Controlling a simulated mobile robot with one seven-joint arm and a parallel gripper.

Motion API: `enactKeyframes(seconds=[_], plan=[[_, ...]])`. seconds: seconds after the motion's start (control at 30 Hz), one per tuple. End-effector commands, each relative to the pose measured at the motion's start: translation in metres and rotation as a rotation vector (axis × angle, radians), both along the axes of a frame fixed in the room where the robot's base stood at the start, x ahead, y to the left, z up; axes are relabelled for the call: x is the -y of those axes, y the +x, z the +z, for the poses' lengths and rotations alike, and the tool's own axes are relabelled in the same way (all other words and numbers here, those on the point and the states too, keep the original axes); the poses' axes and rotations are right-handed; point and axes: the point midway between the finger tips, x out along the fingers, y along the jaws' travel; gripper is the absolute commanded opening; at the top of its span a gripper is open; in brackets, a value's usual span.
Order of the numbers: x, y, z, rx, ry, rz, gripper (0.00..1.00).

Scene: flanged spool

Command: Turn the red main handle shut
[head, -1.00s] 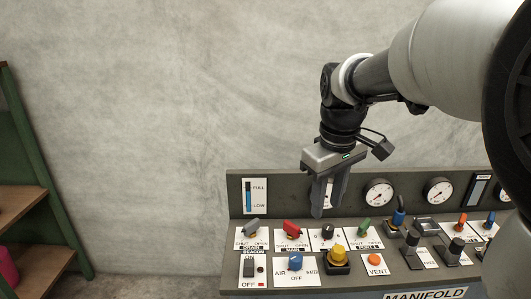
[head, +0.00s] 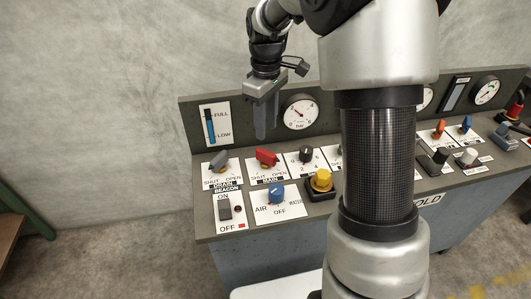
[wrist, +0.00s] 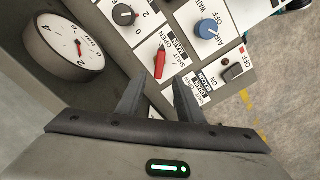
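The red main handle (head: 267,157) is a small lever on a white plate marked SHUT on the left and OPEN on the right. It lies slanted across its plate; I cannot tell its exact setting. In the wrist view the red handle (wrist: 159,64) shows just beyond the fingertips, toward the left finger. My gripper (head: 265,134) hangs with its fingers down, above and behind the handle, in front of the upright back panel. In the wrist view my gripper (wrist: 155,90) has a clear gap between its fingers, with nothing in it. It does not touch the handle.
A grey drain handle (head: 219,161) is left of it and a black knob (head: 306,154) right. A blue knob (head: 276,194), a yellow knob (head: 320,181) and a beacon switch (head: 225,208) sit in front. A gauge (head: 300,112) is close beside my gripper.

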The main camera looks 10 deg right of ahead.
Motion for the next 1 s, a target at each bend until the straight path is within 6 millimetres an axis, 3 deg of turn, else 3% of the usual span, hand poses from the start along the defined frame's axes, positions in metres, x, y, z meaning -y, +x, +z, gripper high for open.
enactKeyframes(seconds=[0.2, 0.43, 0.63, 0.93, 1.0], plan=[[0.000, -0.001, -0.051, -0.004, 0.000, 0.000, 0.34], [0.000, -0.001, -0.089, -0.001, 0.000, 0.000, 0.34], [0.000, 0.000, -0.104, -0.001, -0.001, -0.001, 0.34], [0.000, 0.000, -0.105, 0.000, 0.000, -0.001, 0.34], [0.000, 0.000, -0.105, 0.000, 0.000, -0.001, 0.22]])
